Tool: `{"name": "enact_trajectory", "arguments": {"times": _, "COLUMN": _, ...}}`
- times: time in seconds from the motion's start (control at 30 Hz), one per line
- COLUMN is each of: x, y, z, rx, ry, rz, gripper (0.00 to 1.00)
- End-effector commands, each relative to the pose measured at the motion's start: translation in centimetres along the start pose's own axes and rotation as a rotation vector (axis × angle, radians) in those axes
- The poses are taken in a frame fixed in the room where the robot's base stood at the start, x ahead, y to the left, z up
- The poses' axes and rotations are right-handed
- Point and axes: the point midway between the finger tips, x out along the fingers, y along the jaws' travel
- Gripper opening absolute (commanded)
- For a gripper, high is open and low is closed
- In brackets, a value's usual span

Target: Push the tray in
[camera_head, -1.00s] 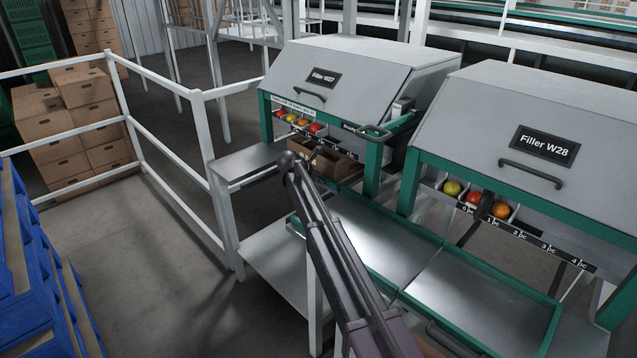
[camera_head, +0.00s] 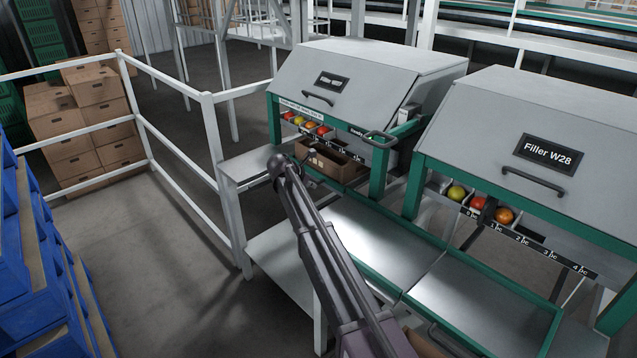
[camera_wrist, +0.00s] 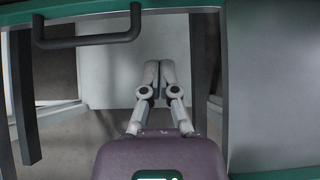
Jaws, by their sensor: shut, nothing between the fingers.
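The tray (camera_head: 485,305) is a flat grey panel with a green rim, standing out in front of Filler W28. A dark handle shows at its front, cut by the lower picture edge; a dark bar handle (camera_wrist: 88,38) on a green edge also fills the top left of the wrist view. My gripper (camera_wrist: 160,66) is shut and empty in the wrist view. Its fingertips are right of the handle and below the green edge in the picture. I cannot tell whether they touch anything. In the head view my arm shows, but the fingertips do not.
Filler W28 (camera_head: 548,150) and a second filler (camera_head: 370,75) stand side by side, with a cardboard box (camera_head: 330,163) under the second. A grey side table (camera_head: 250,165) is at its left. White railing (camera_head: 180,175) and blue crates (camera_head: 40,260) bound open floor on the left.

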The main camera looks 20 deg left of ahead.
Motion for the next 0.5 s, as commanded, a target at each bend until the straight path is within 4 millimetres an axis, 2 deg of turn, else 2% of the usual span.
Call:
{"name": "enact_trajectory", "arguments": {"times": 0.03, "x": -1.0, "y": -0.1, "z": 0.3, "rx": -0.001, "ry": 0.0, "rz": 0.0, "gripper": 0.0}}
{"name": "enact_trajectory", "arguments": {"times": 0.2, "x": -3.0, "y": -0.2, "z": 0.3, "rx": 0.001, "ry": 0.0, "rz": 0.0, "gripper": 0.0}}
{"name": "enact_trajectory", "arguments": {"times": 0.5, "x": -5.6, "y": -0.2, "z": 0.2, "rx": 0.001, "ry": 0.0, "rz": -0.001, "gripper": 0.0}}
